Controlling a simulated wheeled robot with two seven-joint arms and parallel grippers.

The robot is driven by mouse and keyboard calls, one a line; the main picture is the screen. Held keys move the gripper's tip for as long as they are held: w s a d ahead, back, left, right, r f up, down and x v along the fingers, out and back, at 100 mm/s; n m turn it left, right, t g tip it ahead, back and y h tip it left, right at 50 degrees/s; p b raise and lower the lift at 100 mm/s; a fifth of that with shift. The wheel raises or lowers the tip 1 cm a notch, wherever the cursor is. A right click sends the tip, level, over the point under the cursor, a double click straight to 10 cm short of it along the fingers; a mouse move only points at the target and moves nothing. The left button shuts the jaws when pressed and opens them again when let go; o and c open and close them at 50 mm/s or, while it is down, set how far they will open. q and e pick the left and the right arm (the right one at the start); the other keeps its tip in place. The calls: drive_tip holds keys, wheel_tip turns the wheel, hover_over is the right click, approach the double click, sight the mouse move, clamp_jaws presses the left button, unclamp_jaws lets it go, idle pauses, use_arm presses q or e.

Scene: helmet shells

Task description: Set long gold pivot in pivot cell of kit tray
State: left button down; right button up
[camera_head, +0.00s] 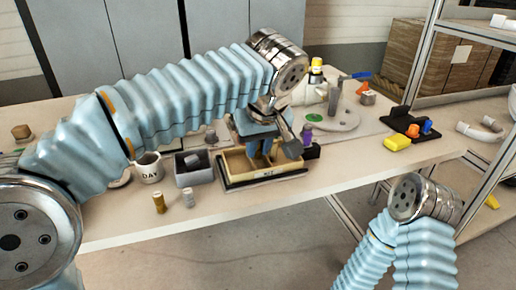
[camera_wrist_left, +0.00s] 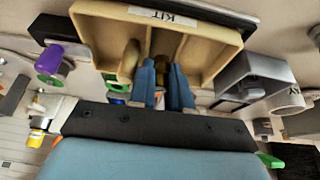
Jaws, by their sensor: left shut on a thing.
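The kit tray (camera_head: 236,165) is a beige tray with dividers on a dark base at the table's front. It also shows in the left wrist view (camera_wrist_left: 215,32), with its KIT label. My left gripper (camera_head: 262,150) reaches down into the tray. In the left wrist view its blue fingers (camera_wrist_left: 163,85) are shut on a dark gold piece, apparently the long gold pivot (camera_wrist_left: 161,68), at a tray compartment. The fingers hide much of it, and I cannot tell whether it touches the tray floor. A tan rounded part (camera_wrist_left: 128,62) sits in the neighbouring compartment. My right gripper is out of view.
A grey bin (camera_head: 193,175) and a DAY mug (camera_head: 149,168) stand left of the tray. A gold cylinder (camera_head: 159,203) and a silver one (camera_head: 188,198) stand near the front edge. A purple-topped part (camera_head: 306,133) is right of the tray, a yellow block (camera_head: 397,143) farther right.

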use_arm(q)
drive_tip(key=shift+s+f, duration=0.15)
drive_tip(key=shift+f, duration=0.7)
drive_tip(key=shift+s+f+b, duration=0.1)
drive_tip(key=shift+f+b, duration=0.5)
drive_tip(key=c, duration=1.4)
unclamp_jaws()
drive_tip(key=shift+a, duration=0.1)
drive_tip(key=shift+o, duration=0.2)
drive_tip(key=shift+r+p, duration=0.3)
drive_tip(key=shift+r, duration=0.05)
drive_tip(key=w+p+v, duration=0.1)
drive_tip(key=p+v, duration=0.2)
drive_tip(key=v, duration=1)
drive_tip(key=shift+r, duration=0.2)
drive_tip(key=shift+w, duration=0.1)
